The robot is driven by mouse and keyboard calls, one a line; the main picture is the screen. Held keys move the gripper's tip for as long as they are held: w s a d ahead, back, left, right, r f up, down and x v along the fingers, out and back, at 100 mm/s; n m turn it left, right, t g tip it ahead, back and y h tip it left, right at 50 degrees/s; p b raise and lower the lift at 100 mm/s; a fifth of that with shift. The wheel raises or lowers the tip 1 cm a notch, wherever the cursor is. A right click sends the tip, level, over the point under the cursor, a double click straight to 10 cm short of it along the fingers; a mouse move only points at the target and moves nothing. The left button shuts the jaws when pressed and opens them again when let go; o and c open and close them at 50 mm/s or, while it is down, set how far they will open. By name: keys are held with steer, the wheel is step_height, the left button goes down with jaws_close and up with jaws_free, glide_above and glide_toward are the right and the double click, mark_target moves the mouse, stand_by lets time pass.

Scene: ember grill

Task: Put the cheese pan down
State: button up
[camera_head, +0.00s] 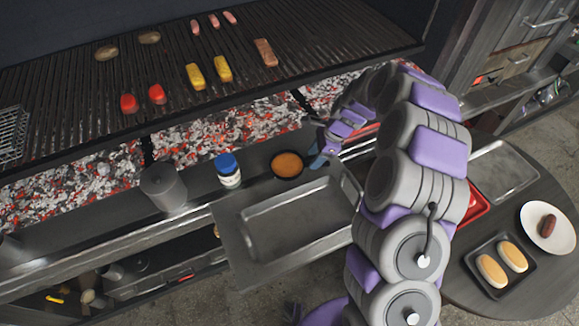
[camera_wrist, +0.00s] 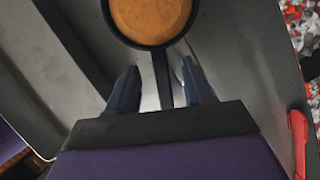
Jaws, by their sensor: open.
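The cheese pan (camera_head: 287,165) is a small dark round pan filled with orange-brown cheese. It rests on the metal ledge in front of the coals, behind the sink-like tray. In the wrist view the pan (camera_wrist: 152,22) is at the top, its handle (camera_wrist: 162,80) pointing back between my fingers. My gripper (camera_head: 318,158) is just right of the pan in the head view. In the wrist view my gripper (camera_wrist: 160,85) is open, with one finger on each side of the handle and a gap on both sides.
A white jar with a blue lid (camera_head: 228,170) and a grey canister (camera_head: 163,188) stand left of the pan. An empty metal tray (camera_head: 240,222) lies in front. The grill (camera_head: 120,75) holds sausages, peppers and corn. A red-handled thing (camera_wrist: 298,140) lies at right in the wrist view.

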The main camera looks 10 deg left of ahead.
mark_target(300, 165)
steer(key=b+x, duration=0.1)
steer(key=x, duration=0.2)
steer(key=shift+f, duration=0.2)
jaws_close()
stand_by(0.4)
